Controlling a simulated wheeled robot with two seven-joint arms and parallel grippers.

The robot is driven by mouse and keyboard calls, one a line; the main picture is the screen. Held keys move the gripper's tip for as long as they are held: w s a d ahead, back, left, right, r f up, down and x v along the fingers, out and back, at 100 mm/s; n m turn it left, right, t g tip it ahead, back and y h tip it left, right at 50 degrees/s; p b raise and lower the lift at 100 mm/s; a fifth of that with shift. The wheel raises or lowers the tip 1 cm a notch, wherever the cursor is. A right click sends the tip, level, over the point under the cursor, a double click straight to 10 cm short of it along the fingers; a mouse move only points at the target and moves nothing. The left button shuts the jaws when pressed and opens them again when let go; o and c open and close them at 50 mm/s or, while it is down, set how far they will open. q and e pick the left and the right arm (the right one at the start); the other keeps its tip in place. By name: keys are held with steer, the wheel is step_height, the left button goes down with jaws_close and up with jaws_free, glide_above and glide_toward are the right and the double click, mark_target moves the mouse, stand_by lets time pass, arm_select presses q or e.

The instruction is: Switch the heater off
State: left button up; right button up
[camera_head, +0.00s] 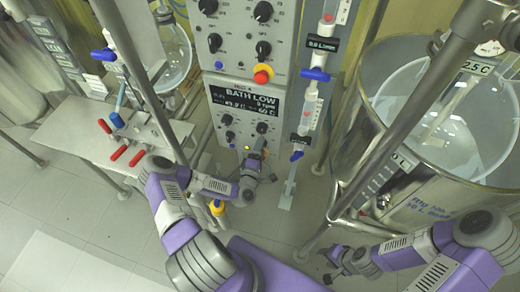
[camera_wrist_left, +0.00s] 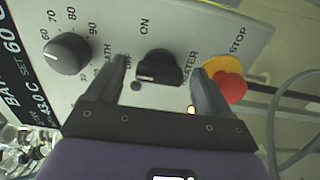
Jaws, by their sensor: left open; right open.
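The heater switch (camera_wrist_left: 158,68) is a black knob on the grey lower panel (camera_wrist_left: 95,22), with ON and OFF labels beside it. My left gripper (camera_wrist_left: 160,78) is open, with one finger on each side of the knob. Contact with the knob and its exact pointing cannot be told. An amber lamp (camera_wrist_left: 191,110) glows near the right finger. In the head view my left gripper (camera_head: 259,152) is at the lower panel (camera_head: 215,84) and covers the switch. My right gripper (camera_head: 335,266) is open and empty, low at the right, by the steel stand.
A red stop button (camera_wrist_left: 231,88) with a yellow collar sits right of the switch. A bath temperature knob (camera_wrist_left: 67,53) sits left of it. The head view shows a display (camera_head: 246,98) reading BATH LOW, a steel bath (camera_head: 420,208) at right and a small table (camera_head: 75,130) at left.

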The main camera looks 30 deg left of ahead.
arm_select(q)
steer(key=v, duration=0.7)
steer(key=shift+s+p, duration=0.3)
steer(key=shift+p, duration=0.05)
steer(key=shift+d, duration=0.1)
steer(key=s+d+f+m+g+h, duration=0.1)
steer(key=d+f+m+g+h, duration=0.3)
steer(key=d, duration=0.3)
steer(key=d+f+m+g+h, duration=0.2)
steer(key=d+m+h, duration=0.2)
steer(key=d+m, duration=0.25)
steer(key=s+d+m+g, duration=0.2)
steer(key=s+m+g, duration=0.2)
steer(key=s, duration=0.3)
steer(key=s+d+m+g, duration=0.3)
steer(key=s+g, duration=0.4)
steer(key=shift+f+m, duration=0.3)
steer(key=shift+m, duration=0.05)
steer(key=shift+c, duration=0.2)
